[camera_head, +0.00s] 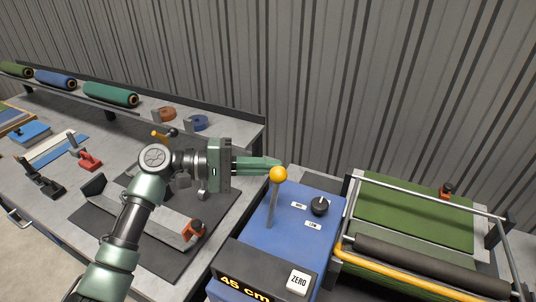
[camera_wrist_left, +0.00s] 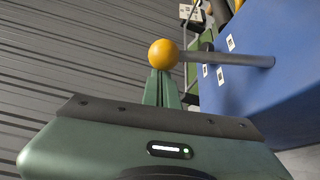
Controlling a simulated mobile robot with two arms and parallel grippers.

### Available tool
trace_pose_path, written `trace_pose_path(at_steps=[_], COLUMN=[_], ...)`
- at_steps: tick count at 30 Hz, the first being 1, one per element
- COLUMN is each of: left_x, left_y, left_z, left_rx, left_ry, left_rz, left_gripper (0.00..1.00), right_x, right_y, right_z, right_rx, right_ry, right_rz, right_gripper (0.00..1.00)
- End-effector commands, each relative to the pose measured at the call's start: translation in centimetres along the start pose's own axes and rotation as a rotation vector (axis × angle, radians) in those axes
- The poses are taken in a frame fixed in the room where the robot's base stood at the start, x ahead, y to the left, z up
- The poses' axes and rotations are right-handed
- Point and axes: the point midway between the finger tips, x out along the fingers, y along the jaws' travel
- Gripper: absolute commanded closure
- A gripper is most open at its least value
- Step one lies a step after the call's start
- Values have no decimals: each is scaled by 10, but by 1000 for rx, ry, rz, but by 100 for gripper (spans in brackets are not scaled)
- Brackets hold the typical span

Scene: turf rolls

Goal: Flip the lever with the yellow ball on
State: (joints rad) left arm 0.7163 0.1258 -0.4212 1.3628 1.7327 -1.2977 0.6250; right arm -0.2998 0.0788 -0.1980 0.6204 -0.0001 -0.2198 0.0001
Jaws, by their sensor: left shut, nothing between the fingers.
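The lever with the yellow ball (camera_head: 278,174) stands on a blue control box (camera_head: 258,242). Its grey rod (camera_head: 272,206) rises nearly upright from the box top, and the ball is at its upper end. My left gripper (camera_head: 279,163) is shut and empty, with its green fingertips right at the ball's upper left. In the left wrist view the shut fingers (camera_wrist_left: 162,88) point at the yellow ball (camera_wrist_left: 163,54), which overlaps their tips. I cannot tell whether they touch. My right gripper is not in view.
A black knob (camera_head: 320,206) and small white labels are on the box top, with a "45 cm" display (camera_head: 246,288) and a ZERO button (camera_head: 299,281) in front. A roller frame (camera_head: 420,276) with green turf stands right. Turf rolls (camera_head: 111,93) lie on the back shelf.

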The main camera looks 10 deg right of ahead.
Motion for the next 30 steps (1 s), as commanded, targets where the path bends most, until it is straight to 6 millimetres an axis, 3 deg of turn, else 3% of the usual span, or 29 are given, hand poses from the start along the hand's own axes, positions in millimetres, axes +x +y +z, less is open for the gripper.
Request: trace_pose_path(at_steps=[14,25,30], left_x=[0,-3,-6], left_y=[-1,1,0], left_z=[2,8,12], left_rx=[11,89,156], left_ry=[-1,-3,-4], left_rz=[7,53,91], left_gripper=[100,100,100], right_x=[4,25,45], right_y=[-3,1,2], right_z=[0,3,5], right_rx=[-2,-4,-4], right_ry=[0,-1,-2], right_rz=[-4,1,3], right_gripper=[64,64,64])
